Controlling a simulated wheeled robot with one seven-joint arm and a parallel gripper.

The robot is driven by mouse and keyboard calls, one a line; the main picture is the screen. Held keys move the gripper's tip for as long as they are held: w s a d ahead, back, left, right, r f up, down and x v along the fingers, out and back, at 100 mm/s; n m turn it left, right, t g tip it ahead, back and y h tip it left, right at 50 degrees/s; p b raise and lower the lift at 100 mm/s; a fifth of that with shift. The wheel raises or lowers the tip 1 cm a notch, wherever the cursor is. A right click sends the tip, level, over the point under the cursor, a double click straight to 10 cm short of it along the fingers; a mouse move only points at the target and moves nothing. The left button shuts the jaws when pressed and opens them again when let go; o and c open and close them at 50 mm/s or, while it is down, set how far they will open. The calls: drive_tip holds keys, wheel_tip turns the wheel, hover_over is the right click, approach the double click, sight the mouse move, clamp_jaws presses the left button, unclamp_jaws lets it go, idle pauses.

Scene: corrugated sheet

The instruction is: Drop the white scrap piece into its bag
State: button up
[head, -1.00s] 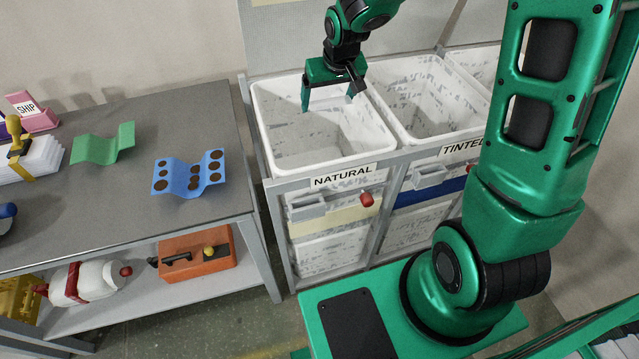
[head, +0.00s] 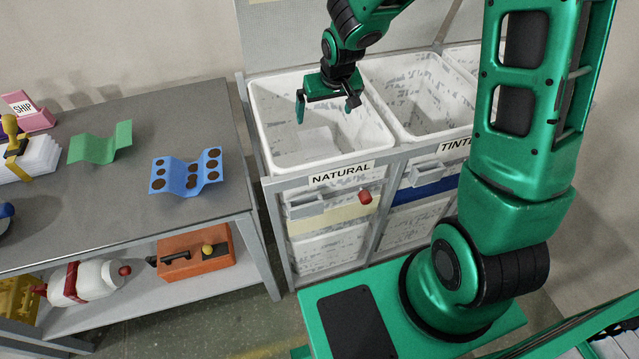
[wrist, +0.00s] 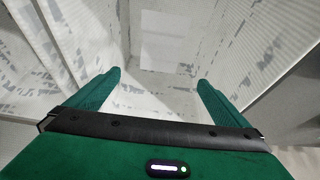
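My gripper (head: 325,108) is over the opening of the white bag labelled NATURAL (head: 285,150). Its two green fingers are wide apart with nothing between them, as the wrist view (wrist: 158,88) also shows. The wrist view looks down into a grey-flecked white bag. A plain pale patch (wrist: 172,48) shows there, beyond the fingers; I cannot tell whether it is the white scrap piece or part of the bag. No white scrap piece can be made out for certain in the head view. The lowest part of the bag is partly hidden by its front wall.
A second bag, with a partly hidden label (head: 458,147), stands to the right in the same rack. An orange toolbox (head: 195,256) sits below.

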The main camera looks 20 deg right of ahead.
drive_tip(key=shift+r, duration=0.1)
drive_tip(key=v, duration=1)
drive_tip(key=shift+r, duration=0.2)
drive_tip(key=shift+s, duration=0.15)
